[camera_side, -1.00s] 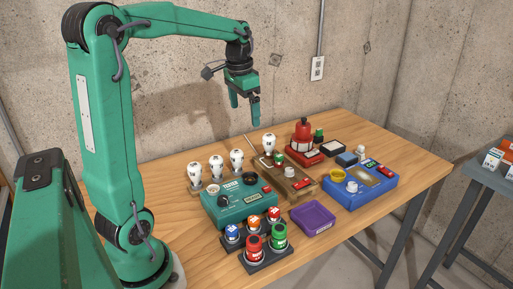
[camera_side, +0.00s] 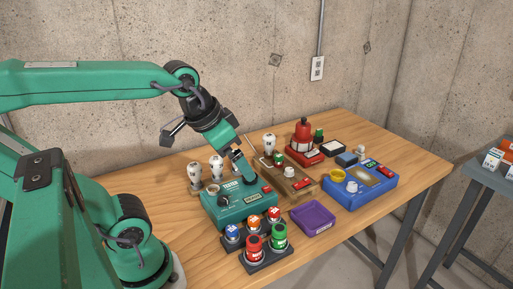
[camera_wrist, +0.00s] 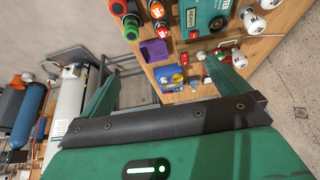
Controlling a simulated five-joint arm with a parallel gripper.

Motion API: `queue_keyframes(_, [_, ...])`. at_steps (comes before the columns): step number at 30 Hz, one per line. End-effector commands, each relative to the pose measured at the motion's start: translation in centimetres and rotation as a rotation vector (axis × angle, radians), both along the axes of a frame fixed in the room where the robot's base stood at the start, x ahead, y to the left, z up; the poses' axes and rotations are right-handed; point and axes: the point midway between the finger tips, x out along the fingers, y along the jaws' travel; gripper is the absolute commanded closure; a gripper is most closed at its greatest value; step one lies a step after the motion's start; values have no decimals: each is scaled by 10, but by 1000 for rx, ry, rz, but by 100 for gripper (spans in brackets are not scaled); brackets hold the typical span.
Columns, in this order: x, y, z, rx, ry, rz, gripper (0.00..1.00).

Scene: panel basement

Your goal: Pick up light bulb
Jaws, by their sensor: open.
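White light bulbs stand upright in a row behind the teal tester box (camera_side: 225,208); two show clearly, the left bulb (camera_side: 194,172) and the middle bulb (camera_side: 216,166). The row's third bulb is mostly hidden behind my gripper (camera_side: 243,170). Another white bulb (camera_side: 269,143) stands on the wooden board (camera_side: 303,190). My gripper is tilted, open and empty, with its fingers low over the back of the teal box. In the wrist view, its fingers (camera_wrist: 163,66) are spread apart, and bulbs such as one white bulb (camera_wrist: 251,21) lie toward the upper right.
A purple tray (camera_side: 313,218), a blue box (camera_side: 365,192) and a red device (camera_side: 303,145) stand to the right. A dark rack (camera_side: 259,262) holds several coloured caps in front. Bare table shows at the far right and front.

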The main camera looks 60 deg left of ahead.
Motion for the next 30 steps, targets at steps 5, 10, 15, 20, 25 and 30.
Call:
queue_keyframes(5, [-11,-9,-7,-15,-30,-6,0])
queue_keyframes(10, [-14,-10,-10,-19,-33,-5,4])
queue_keyframes(15, [-13,-10,-9,-19,-33,-5,33])
queue_keyframes(20, [-13,-10,-9,-19,-33,-5,33])
queue_keyframes(25, [-12,-9,-9,-17,-30,-4,33])
queue_keyframes(30, [-4,-4,-7,-7,-13,-2,33])
